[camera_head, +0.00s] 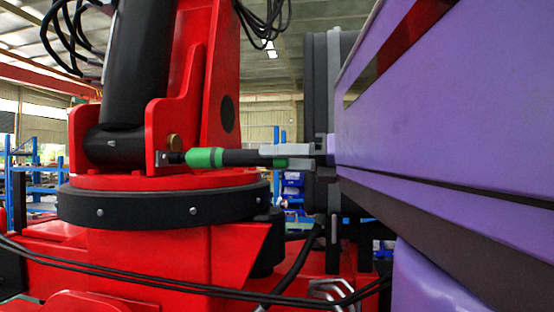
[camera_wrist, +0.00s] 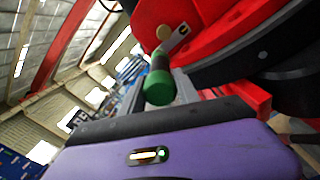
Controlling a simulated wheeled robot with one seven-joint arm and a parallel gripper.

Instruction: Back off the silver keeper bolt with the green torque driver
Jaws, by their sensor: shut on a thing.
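The green torque driver (camera_head: 204,157) has a green front collar, a black body and a green rear end. It lies level in the head view. My gripper (camera_head: 288,156) is shut on its rear part. In the wrist view the driver's green end (camera_wrist: 159,88) sits between my grey fingers. The driver's dark nose points left, at or very near a small silver plate (camera_head: 161,158) on the red crane bracket. The plate also shows in the wrist view (camera_wrist: 178,40). I cannot clearly make out the silver keeper bolt, or whether the nose touches it.
A brass-coloured round pin end (camera_head: 174,142) is just above the driver's nose. The red bracket (camera_head: 88,135) stands on a black slewing ring (camera_head: 150,206). Black cables (camera_head: 180,287) run across below. Blue shelving (camera_head: 40,180) is far behind.

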